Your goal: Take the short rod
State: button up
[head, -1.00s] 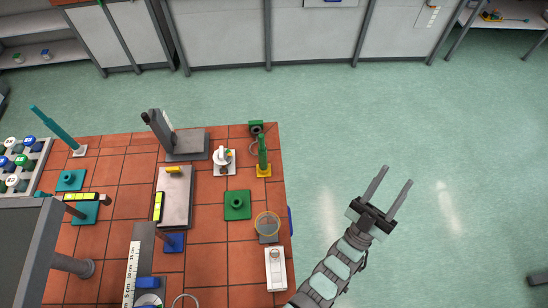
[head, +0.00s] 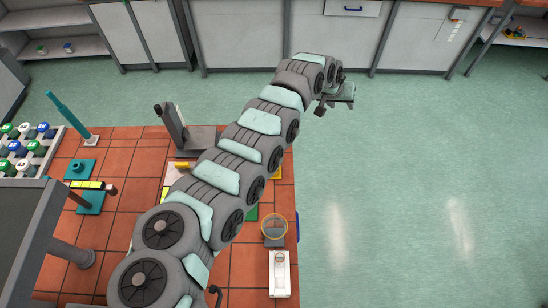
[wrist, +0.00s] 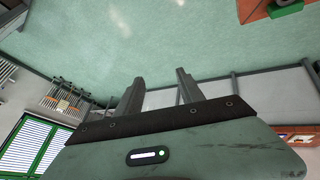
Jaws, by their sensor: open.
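A long teal rod (head: 68,114) leans on a small white base at the back left of the tiled bench (head: 115,215). A shorter dark rod (head: 78,201) slants over a teal base farther forward. I cannot tell which rod is the short one. A green rod on a yellow base, seen earlier near the bench's right edge, is hidden behind my arm. My gripper (head: 340,93) is beyond the bench's back right corner, over the floor, away from these rods. In the wrist view, my gripper (wrist: 159,88) is open, with nothing between its fingers.
A grey stand (head: 172,127), a round yellow-rimmed holder (head: 274,224) and a white tray (head: 279,282) are on the bench. A rack of coloured caps (head: 28,150) stands at left. Cabinets (head: 235,40) line the back. The floor at right (head: 410,180) is clear.

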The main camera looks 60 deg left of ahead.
jog(key=s+g, duration=0.2)
jog(key=s, duration=0.5)
jog(key=s+a+g+h, duration=0.1)
jog(key=s+g, duration=0.1)
jog(key=s, duration=0.6)
jog(key=s+a+n+g, duration=0.1)
jog(key=s+g, duration=0.1)
jog(key=s, duration=0.5)
jog(key=shift+s+f+h, duration=0.25)
jog(key=shift+h, duration=0.15)
jog(key=shift+s+f, duration=0.2)
jog(key=shift+f, duration=0.15)
notch_tip(320, 180, down, 9)
jog(key=shift+w+d+f+p, duration=0.15)
jog(key=shift+p, duration=0.85)
jog(key=shift+f, duration=0.35)
jog(key=shift+c, duration=0.6)
grip_shut()
